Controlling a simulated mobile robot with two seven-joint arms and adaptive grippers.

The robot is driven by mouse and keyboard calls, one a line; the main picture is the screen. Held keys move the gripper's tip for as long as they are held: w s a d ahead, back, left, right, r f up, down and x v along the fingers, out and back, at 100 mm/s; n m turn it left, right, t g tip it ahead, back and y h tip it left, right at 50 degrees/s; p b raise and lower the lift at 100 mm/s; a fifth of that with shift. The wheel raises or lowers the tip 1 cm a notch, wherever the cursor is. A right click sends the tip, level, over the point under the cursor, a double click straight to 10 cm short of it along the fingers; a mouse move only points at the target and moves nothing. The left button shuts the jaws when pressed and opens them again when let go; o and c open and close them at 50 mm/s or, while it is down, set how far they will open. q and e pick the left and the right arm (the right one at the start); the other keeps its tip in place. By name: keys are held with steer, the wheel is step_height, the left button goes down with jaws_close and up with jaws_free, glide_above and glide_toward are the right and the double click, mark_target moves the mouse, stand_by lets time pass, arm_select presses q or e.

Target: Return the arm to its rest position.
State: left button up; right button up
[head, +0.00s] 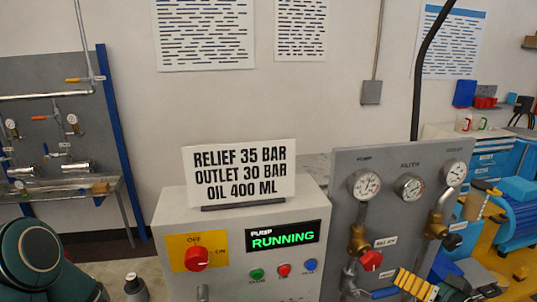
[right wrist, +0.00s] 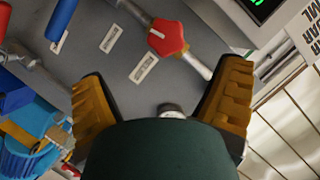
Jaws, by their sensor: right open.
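My right gripper (head: 415,285) is at the bottom right of the head view, in front of the lower part of the grey gauge panel (head: 345,190). Its yellow-padded fingers are spread, and in the right wrist view the gap between them (right wrist: 165,92) holds nothing. A red valve knob (right wrist: 167,38) lies beyond the fingertips, apart from them; it seems to be the red knob (head: 371,260) in the head view. Part of my dark green left arm (head: 35,262) is at the bottom left; no left gripper can be made out.
A grey pump box (head: 170,215) reads "RUNNING" on its display (head: 283,236) and has a red switch (head: 197,257). A sign (head: 240,172) stands on it. Gauges and brass valves (head: 358,240) project from the panel. Blue equipment (head: 515,220) stands at right, a piping rack (head: 60,130) at left.

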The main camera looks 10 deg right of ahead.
steer(key=w+a+f+g+h+b, duration=0.1)
steer(key=w+a+f+g+b, duration=0.1)
steer(key=a+f, duration=0.5)
steer(key=w+a+f+g+b, duration=0.1)
steer(key=w+a+f+g, duration=0.15)
steer(key=f, duration=0.85)
steer(key=s+a+f+n+g+b, duration=0.1)
steer(key=s+a+f+g, duration=0.2)
steer(key=s+a+f, duration=0.2)
steer(key=s+a+f+n+g+b, duration=0.2)
steer(key=s+a+f+g, duration=0.2)
steer(key=a+f, duration=0.7)
steer(key=shift+s+a+f, duration=0.15)
steer(key=shift+s+f, duration=0.1)
steer(key=shift+s, duration=0.7)
steer(key=shift+w, duration=0.15)
